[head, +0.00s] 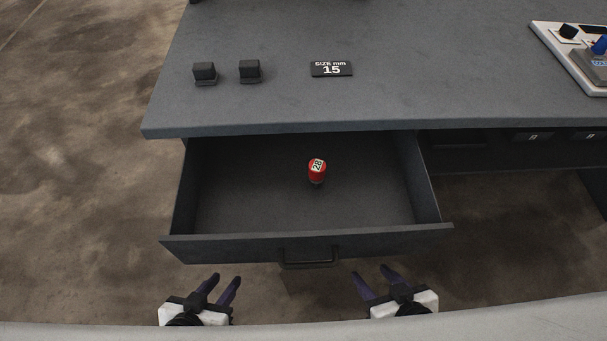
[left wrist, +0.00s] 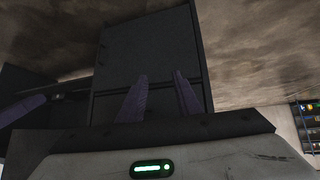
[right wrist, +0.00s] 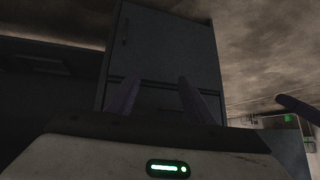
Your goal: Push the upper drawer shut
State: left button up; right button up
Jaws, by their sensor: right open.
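The upper drawer (head: 250,215) is dark grey and stands pulled out from under the bench top in the head view. A dark bar handle (head: 309,256) is on the middle of its front. A red knob-like piece (head: 317,171) labelled 28 is inside the drawer. My left gripper (head: 224,284) is open and empty, in front of the drawer's left part and apart from it. My right gripper (head: 374,278) is open and empty, in front of the drawer's right part. Purple fingers also show in the left wrist view (left wrist: 160,95) and the right wrist view (right wrist: 154,92).
Bare brown floor (head: 80,180) lies left of the bench.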

aim_at(244, 199)
jog(key=k, duration=0.25)
jog(key=z, duration=1.6)
jog(key=k, duration=0.55)
jog(key=u, duration=1)
